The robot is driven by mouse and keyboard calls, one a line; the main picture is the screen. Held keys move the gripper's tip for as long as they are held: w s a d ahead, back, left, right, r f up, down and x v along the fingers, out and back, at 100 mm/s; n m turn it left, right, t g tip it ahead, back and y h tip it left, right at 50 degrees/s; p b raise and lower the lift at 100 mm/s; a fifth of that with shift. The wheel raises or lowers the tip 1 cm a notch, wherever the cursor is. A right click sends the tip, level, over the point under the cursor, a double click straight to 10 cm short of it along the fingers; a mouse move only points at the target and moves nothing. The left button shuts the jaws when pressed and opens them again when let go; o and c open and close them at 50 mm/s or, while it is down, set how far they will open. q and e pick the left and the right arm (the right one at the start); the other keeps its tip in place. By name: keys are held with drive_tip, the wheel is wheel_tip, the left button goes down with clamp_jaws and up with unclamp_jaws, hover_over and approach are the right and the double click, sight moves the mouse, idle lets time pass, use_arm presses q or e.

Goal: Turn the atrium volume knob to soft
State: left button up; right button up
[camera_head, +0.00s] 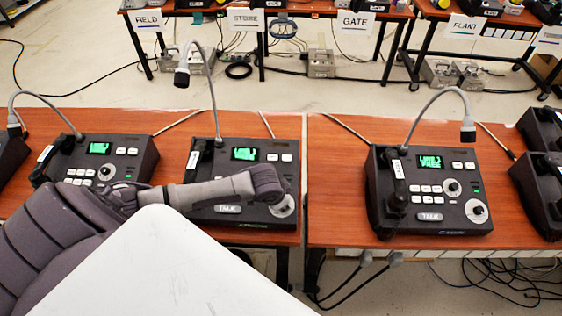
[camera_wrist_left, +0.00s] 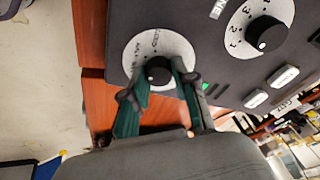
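My left gripper (camera_head: 272,196) is at the lower right of the middle phone console (camera_head: 230,214). The left wrist view shows my left gripper (camera_wrist_left: 160,64) with its two fingers on either side of a small black knob (camera_wrist_left: 158,72), seemingly touching it. The knob sits on a round white dial (camera_wrist_left: 140,44) with printed marks too blurred to read. In the head view the arm hides the knob, and part of the dial (camera_head: 284,207) shows. My right gripper is not in view.
A second black knob (camera_wrist_left: 264,34) on a numbered dial is close by. Another console (camera_head: 88,162) stands left, and one (camera_head: 425,190) stands right across a gap between the tables. Gooseneck microphones (camera_head: 213,90) rise behind. Tables with signs such as GATE (camera_head: 354,21) stand farther back.

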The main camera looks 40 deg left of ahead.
use_arm(q)
drive_tip(key=o, duration=0.4)
drive_tip(key=v, duration=1.2)
